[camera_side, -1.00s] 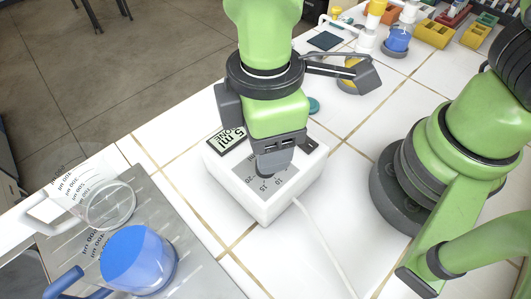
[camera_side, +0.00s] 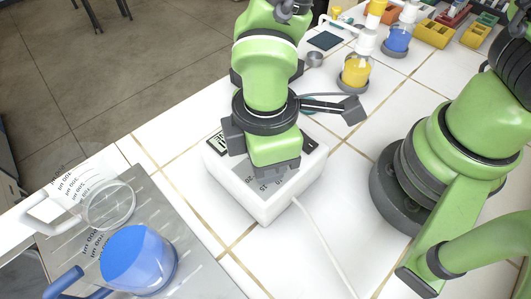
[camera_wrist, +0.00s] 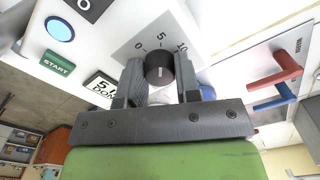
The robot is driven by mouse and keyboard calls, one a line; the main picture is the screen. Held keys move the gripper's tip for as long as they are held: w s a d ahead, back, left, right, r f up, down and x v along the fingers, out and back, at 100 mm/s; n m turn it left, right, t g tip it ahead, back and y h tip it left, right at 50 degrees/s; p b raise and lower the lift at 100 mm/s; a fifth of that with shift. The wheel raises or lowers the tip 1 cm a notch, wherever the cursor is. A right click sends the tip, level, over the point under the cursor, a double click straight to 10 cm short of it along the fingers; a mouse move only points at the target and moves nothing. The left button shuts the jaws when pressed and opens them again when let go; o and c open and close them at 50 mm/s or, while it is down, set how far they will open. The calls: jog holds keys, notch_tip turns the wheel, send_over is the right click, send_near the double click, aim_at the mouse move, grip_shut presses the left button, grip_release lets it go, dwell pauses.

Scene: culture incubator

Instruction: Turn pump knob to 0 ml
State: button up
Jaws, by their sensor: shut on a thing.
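The pump (camera_side: 225,176) is a white box with a grey dial panel. In the side view my gripper (camera_side: 273,167) is low over the pump and hides the knob. The display (camera_wrist: 103,87) is partly covered by a finger; "5" and part of "DONE" show.
A green START button (camera_wrist: 57,62) and a round blue button (camera_wrist: 60,28) are on the pump. A beaker of blue liquid (camera_side: 138,262) and an empty beaker (camera_side: 110,206) stand at left. A yellow bottle (camera_side: 356,72) stands behind the pump. A white cable (camera_side: 326,245) runs in front.

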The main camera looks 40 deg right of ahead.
jog(key=shift+n, duration=0.3)
jog(key=n, duration=0.9)
jog(key=shift+n, duration=0.3)
dwell(0.4)
jog(key=o, duration=0.9)
jog(key=shift+r, duration=0.1)
notch_tip(320, 180, up, 10)
jog(key=shift+f, duration=0.1)
